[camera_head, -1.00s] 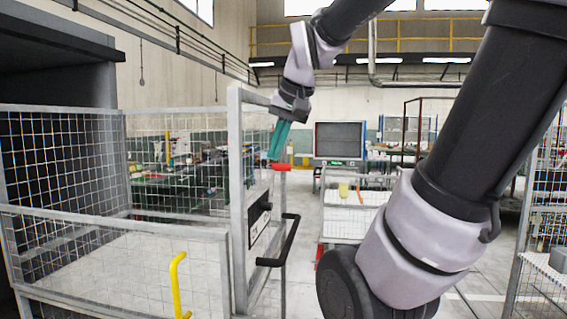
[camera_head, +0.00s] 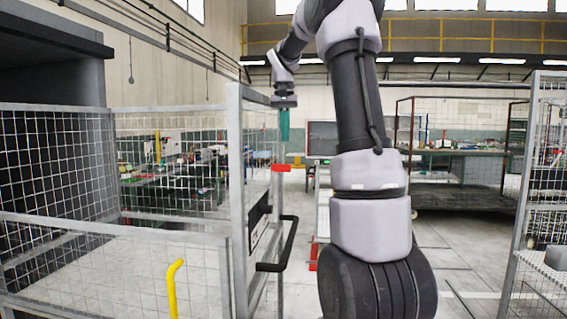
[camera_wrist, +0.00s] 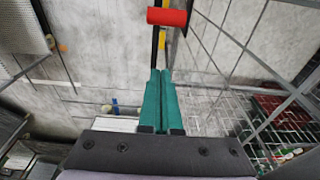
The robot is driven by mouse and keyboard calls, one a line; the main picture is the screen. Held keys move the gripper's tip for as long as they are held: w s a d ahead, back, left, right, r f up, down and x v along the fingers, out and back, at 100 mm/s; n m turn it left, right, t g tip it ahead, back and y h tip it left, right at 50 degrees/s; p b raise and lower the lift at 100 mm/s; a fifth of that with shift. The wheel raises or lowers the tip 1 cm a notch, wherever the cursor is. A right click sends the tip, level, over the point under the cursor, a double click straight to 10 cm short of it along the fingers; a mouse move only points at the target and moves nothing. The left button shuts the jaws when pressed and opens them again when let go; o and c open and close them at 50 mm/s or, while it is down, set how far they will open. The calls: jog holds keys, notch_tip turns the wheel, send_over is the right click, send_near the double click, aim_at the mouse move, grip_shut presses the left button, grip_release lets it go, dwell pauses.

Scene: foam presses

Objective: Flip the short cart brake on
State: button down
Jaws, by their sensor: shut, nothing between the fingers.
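A grey wire-mesh cart (camera_head: 236,200) stands at the left in the head view. A red grip (camera_head: 281,168) sits at its right end, above a black bent handle (camera_head: 284,245). The red grip also shows in the wrist view (camera_wrist: 167,17), on a dark bar, ahead of the fingertips. A yellow lever (camera_head: 172,290) stands at the cart's near side. Which of these is the brake I cannot tell for sure. My gripper (camera_head: 284,139), with teal fingers, points down just above the red grip, apart from it. Its fingers (camera_wrist: 160,72) are shut and empty.
A tall mesh rack (camera_head: 525,195) stands at the right edge. Farther back is a large mesh-sided cart (camera_head: 460,195). A dark machine (camera_head: 55,60) fills the upper left.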

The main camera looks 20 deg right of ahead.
dwell(0.3)
notch_tip(320, 180, down, 9)
jog(key=s+a, duration=0.1)
jog(key=s, duration=0.1)
jog(key=shift+a, duration=0.2)
dwell(0.4)
jog(key=shift+s, duration=0.1)
